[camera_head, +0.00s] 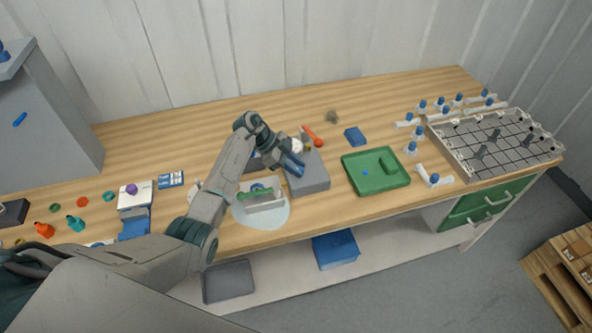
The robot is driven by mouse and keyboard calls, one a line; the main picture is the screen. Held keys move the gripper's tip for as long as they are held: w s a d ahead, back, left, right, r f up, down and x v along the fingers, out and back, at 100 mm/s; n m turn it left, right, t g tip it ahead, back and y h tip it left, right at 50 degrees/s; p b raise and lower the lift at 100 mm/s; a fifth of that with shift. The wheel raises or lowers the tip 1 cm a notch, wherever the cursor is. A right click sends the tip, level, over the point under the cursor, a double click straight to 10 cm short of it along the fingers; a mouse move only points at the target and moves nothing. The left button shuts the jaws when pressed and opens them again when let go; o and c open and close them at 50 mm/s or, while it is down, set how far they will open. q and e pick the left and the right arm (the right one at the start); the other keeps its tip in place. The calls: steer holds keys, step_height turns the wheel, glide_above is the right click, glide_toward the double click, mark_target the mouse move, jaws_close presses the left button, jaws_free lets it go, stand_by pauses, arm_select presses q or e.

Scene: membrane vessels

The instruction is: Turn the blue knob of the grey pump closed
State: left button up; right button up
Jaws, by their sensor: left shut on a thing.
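The grey pump (312,180) is a box on the wooden bench near the middle of the head view. My left arm reaches in from the left, and its gripper (293,164) is over the pump's top left part. The gripper is shut on the blue knob, which the fingers mostly hide, so I cannot tell how far it is turned. My right gripper is not in view.
A white-framed item with a green handle (263,200) stands on a pale round mat (274,222) left of the pump. An orange-red tool (314,136) lies behind it. A green tray (375,187) and a blue block (355,136) are to the right.

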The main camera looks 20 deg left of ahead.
arm_select(q)
steer(key=m+g+b, duration=0.1)
steer(key=m+b, duration=0.1)
steer(key=m+g+b, duration=0.1)
steer(key=g+b, duration=0.1)
steer(key=m+g+b, duration=0.1)
steer(key=m+b, duration=0.1)
steer(key=b, duration=0.1)
steer(key=shift+w+f+m+y, duration=0.3)
steer(key=shift+w, duration=0.05)
steer(key=shift+d+r+m+g+y+p, duration=0.1)
steer(key=shift+r+m+g+y+p, duration=0.2)
steer(key=shift+r+m+g+p, duration=0.55)
steer(key=shift+f+m+g+y+p, duration=0.35)
steer(key=shift+f+m+p, duration=0.1)
steer(key=shift+m+p, duration=0.15)
steer(key=shift+w+f+m+g+y, duration=0.1)
steer(key=shift+m+g+y, duration=0.3)
steer(key=shift+m, duration=0.35)
steer(key=o, duration=1)
